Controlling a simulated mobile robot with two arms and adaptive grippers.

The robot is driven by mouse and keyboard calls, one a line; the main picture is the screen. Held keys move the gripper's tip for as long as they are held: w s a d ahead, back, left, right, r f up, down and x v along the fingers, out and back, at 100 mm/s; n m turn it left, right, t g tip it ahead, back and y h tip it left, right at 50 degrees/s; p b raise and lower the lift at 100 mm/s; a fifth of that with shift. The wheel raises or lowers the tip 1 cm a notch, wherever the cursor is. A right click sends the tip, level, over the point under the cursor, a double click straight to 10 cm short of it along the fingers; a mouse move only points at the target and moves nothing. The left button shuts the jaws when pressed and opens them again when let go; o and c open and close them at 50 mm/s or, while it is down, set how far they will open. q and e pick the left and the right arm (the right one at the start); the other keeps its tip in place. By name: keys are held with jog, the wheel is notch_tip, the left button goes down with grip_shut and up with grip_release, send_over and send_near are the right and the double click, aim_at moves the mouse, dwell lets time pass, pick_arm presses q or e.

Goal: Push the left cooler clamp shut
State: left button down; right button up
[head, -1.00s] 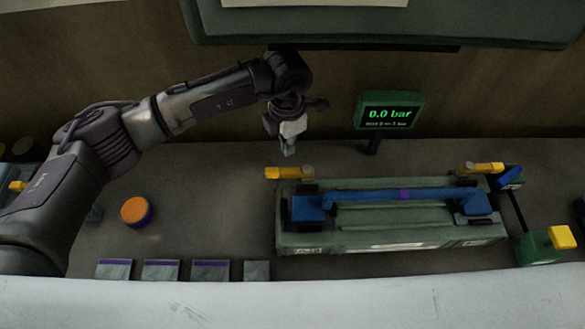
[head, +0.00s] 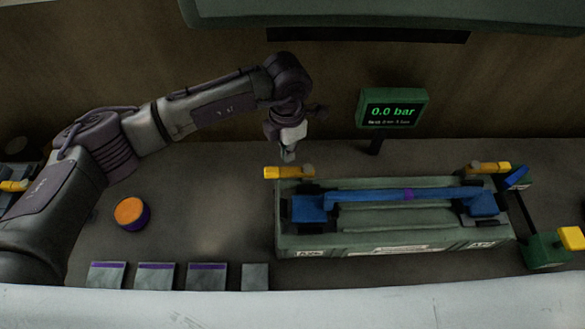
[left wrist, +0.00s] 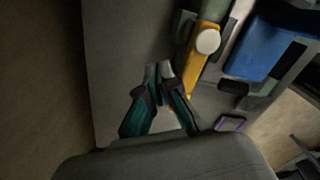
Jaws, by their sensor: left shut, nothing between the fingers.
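The left cooler clamp shows as a yellow lever (head: 284,172) with a pale round knob at the left end of the green cooler fixture (head: 350,241). In the left wrist view the yellow lever (left wrist: 197,70) lies just right of my fingertips. My left gripper (head: 288,156) is shut and empty, just above and behind the lever; whether it touches is unclear. Its closed fingers also show in the left wrist view (left wrist: 159,72). A blue cooler part (head: 360,197) with a purple band lies along the fixture. The right clamp (head: 487,168) is also yellow. My right gripper is out of view.
A gauge display (head: 392,109) reading 0.0 bar stands behind the fixture. An orange-topped round knob (head: 131,212) and several grey plates (head: 156,276) lie to the left. A green pump with a yellow handle (head: 571,238) is at the right. The bench left of the fixture is mostly clear.

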aim_at(288, 167)
pick_arm(q)
jog(key=shift+f+b, duration=2.7)
jog(key=shift+f, duration=0.3)
jog(key=shift+f, duration=0.1)
jog(key=shift+r, duration=0.25)
jog(key=shift+s, duration=0.1)
